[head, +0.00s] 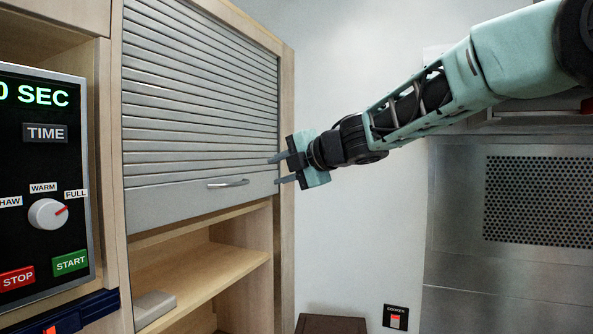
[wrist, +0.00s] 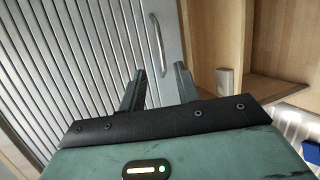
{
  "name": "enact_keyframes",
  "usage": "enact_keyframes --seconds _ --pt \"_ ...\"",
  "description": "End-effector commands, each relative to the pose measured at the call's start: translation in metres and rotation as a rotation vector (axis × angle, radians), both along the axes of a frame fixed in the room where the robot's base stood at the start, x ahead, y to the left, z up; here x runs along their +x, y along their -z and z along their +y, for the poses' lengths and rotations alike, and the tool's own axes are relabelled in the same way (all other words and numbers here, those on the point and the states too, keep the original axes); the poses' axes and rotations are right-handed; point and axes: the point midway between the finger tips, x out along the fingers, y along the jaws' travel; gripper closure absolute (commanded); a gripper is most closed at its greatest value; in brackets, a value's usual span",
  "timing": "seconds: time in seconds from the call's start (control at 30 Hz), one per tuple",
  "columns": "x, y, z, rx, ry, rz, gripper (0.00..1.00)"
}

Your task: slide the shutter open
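The shutter (head: 195,110) is a grey slatted roller front on a wooden cabinet. It covers the upper part, and its lower edge hangs above an open shelf. A short horizontal bar handle (head: 228,183) sits on its plain bottom panel. My gripper (head: 279,170) is to the right of the handle, near the cabinet's right edge, with its fingers pointing left. The fingers are apart with nothing between them. In the wrist view, the open fingers (wrist: 152,88) point toward the shutter (wrist: 75,75), and the handle (wrist: 158,45) lies just beyond their tips, apart from them.
The open shelf (head: 205,275) below holds a small light box (head: 154,308). A microwave control panel (head: 42,190) stands at the left. A perforated metal panel (head: 540,200) is at the right, and a wall switch (head: 395,317) is low on the white wall. Space before the shutter is clear.

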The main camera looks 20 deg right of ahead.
Motion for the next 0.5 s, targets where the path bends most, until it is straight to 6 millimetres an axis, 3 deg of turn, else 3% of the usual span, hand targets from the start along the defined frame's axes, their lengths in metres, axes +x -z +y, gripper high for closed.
enact_keyframes --seconds 0.2,0.5 --pt "-0.030 -0.010 -0.018 0.000 0.001 -0.002 0.68" --pt "-0.040 -0.014 -0.023 -0.001 0.000 0.001 0.68"
